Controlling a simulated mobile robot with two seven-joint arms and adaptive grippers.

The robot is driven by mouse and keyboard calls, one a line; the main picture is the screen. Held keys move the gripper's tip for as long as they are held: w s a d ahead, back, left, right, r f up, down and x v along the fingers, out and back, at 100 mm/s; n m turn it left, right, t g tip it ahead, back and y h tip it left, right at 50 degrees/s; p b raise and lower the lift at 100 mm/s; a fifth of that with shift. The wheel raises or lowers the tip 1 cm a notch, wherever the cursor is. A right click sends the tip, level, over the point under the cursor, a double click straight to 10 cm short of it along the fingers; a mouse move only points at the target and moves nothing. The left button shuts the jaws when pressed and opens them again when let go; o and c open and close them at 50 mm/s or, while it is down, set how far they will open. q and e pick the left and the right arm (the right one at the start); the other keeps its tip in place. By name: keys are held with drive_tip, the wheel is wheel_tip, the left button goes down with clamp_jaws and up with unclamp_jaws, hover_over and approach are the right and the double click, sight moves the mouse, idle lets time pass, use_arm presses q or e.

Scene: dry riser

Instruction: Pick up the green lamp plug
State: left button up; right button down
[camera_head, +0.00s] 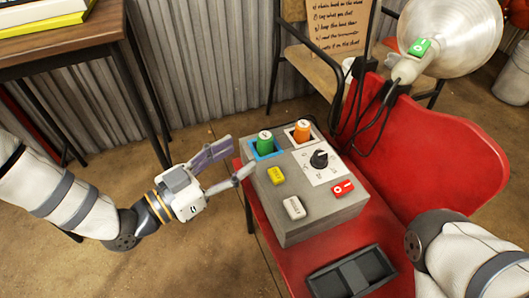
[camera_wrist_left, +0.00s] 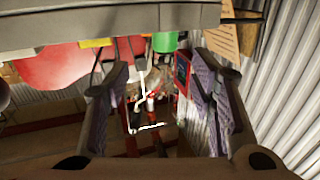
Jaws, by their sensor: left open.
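The green lamp plug (camera_head: 265,142) stands upright in a blue-framed socket at the back left corner of a grey box (camera_head: 288,222). My left gripper (camera_head: 240,158) is open and empty just left of the box, with its fingers pointing toward the plug and apart from it. In the left wrist view the open fingers (camera_wrist_left: 160,95) frame empty space. A green piece (camera_wrist_left: 165,42), which looks like the plug, shows near the top, partly cut off by a grey bar. My right arm enters at the lower right of the head view; its gripper is out of sight.
An orange plug (camera_head: 301,131) stands right of the green one. A black knob (camera_head: 319,159), yellow block (camera_head: 276,175), white block (camera_head: 294,208) and red switch (camera_head: 343,188) are on the box. A black tray (camera_head: 352,272) lies on the red chair (camera_head: 430,150). A lamp (camera_head: 455,35) is behind.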

sight(259, 140)
use_arm(q)
drive_tip(key=b+x, duration=0.1)
drive_tip(key=x, duration=0.3)
drive_tip(key=b+x, duration=0.1)
drive_tip(key=x, duration=0.4)
drive_tip(key=shift+w+a+b, duration=0.25)
drive_tip(key=shift+b, duration=0.05)
drive_tip(key=shift+r, duration=0.1)
clamp_jaws()
use_arm(e)
drive_tip(key=shift+s+f+g, duration=0.4)
drive_tip(key=shift+s+f, duration=0.25)
drive_tip(key=shift+f, duration=0.35)
